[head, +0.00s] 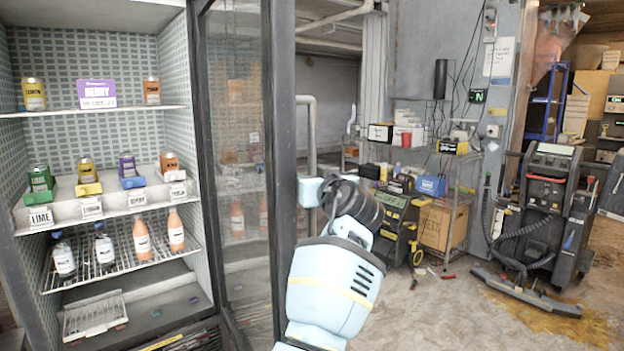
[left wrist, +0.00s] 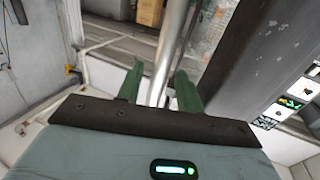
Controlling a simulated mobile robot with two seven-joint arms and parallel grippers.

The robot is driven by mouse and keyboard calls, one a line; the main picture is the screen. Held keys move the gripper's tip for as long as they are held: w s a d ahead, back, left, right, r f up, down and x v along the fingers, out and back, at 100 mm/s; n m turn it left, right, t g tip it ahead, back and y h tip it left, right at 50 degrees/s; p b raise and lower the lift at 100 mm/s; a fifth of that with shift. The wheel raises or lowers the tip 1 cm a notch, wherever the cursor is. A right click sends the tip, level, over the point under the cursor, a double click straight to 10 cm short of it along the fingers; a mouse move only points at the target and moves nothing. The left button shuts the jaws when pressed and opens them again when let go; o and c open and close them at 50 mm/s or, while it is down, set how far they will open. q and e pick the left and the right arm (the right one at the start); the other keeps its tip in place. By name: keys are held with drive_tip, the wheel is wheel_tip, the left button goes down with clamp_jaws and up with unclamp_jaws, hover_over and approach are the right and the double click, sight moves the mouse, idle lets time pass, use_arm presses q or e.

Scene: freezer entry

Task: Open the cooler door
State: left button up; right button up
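The cooler's glass door (head: 236,150) stands swung open, its dark frame (head: 281,120) out from the cabinet's right side. The bare glass mirrors the shelved bottles. A metal bar handle (head: 308,125) runs upright on the door's outer face. My left gripper (head: 308,190) is at the handle; its fingers are mostly hidden in the head view. In the left wrist view, its two green fingers (left wrist: 160,88) are apart, with the handle bar (left wrist: 172,45) between them and gaps showing on both sides. My right gripper is not in view.
The open cooler's shelves (head: 95,210) hold bottles and small colored items. A wire rack (head: 465,165) with tools and boxes stands at the back. A black wheeled machine (head: 545,200) stands at right. The floor between the door and the machine is mostly clear, with small debris.

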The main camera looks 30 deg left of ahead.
use_arm(q)
drive_tip(key=v, duration=0.6)
drive_tip(key=shift+d+b, duration=0.2)
drive_tip(key=shift+b, duration=0.15)
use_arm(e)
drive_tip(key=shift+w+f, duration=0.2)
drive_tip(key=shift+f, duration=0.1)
use_arm(q)
drive_tip(key=shift+s, duration=0.15)
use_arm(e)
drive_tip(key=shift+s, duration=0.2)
